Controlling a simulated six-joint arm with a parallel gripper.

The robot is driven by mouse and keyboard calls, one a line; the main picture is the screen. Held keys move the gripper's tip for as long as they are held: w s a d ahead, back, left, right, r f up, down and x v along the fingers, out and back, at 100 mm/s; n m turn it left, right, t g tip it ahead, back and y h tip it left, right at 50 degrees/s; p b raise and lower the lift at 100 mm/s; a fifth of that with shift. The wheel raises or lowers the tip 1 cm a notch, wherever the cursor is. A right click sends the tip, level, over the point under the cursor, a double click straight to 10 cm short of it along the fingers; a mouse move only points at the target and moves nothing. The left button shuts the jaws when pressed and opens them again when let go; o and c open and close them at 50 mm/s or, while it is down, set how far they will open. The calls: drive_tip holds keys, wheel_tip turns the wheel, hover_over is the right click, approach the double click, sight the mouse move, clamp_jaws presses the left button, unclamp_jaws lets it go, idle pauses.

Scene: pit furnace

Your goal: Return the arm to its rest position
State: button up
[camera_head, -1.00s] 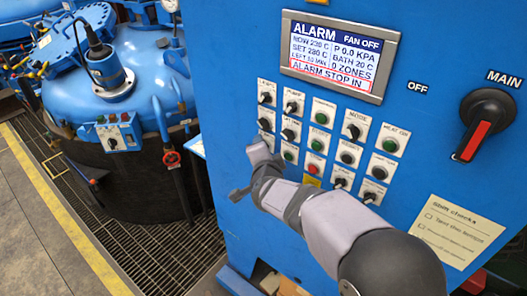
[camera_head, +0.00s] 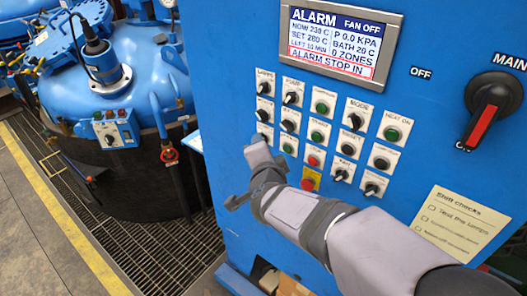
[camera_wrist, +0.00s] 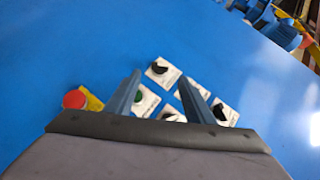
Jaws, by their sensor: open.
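My gripper (camera_wrist: 160,78) is open and empty in the wrist view, its two blue-grey fingers apart in front of the blue panel. Black rotary switches and a green button (camera_wrist: 138,96) on white plates show between and around the fingers. In the head view the grey hand at my arm's end (camera_head: 258,155) is at the left side of the button rows, low on the blue control cabinet (camera_head: 226,100). I cannot tell whether anything touches the panel.
The screen (camera_head: 335,45) reads ALARM, FAN OFF and ALARM STOP IN. A main switch (camera_head: 493,105) with a red handle is at right. A red button on a yellow plate (camera_head: 311,180) is beside my arm. A blue-lidded furnace (camera_head: 110,95) stands left; a paper note (camera_head: 460,225) is lower right.

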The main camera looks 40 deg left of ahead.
drive_tip(key=s+d+f+n+g+h, duration=0.1)
drive_tip(key=s+d+f+n+g, duration=0.1)
drive_tip(key=s+f+n+g, duration=0.9)
drive_tip(key=s+d+f+n+h, duration=0.1)
drive_tip(key=s+d+f+h, duration=0.2)
drive_tip(key=s+d+f, duration=0.45)
drive_tip(key=w+d+f+m+h+b, duration=0.1)
drive_tip(key=d+f+m+b, duration=0.1)
drive_tip(key=d, duration=1.1)
drive_tip(key=w+d+f+m+h+b, duration=0.2)
drive_tip(key=d, duration=1.2)
drive_tip(key=w+d+f+m+h+b, duration=0.2)
drive_tip(key=d, duration=1.2)
drive_tip(key=shift+w+d+f+m+t+b, duration=0.2)
drive_tip(key=shift+d+f+m+t+b, duration=0.1)
drive_tip(key=shift+f+m+b, duration=0.1)
drive_tip(key=shift+a, duration=0.1)
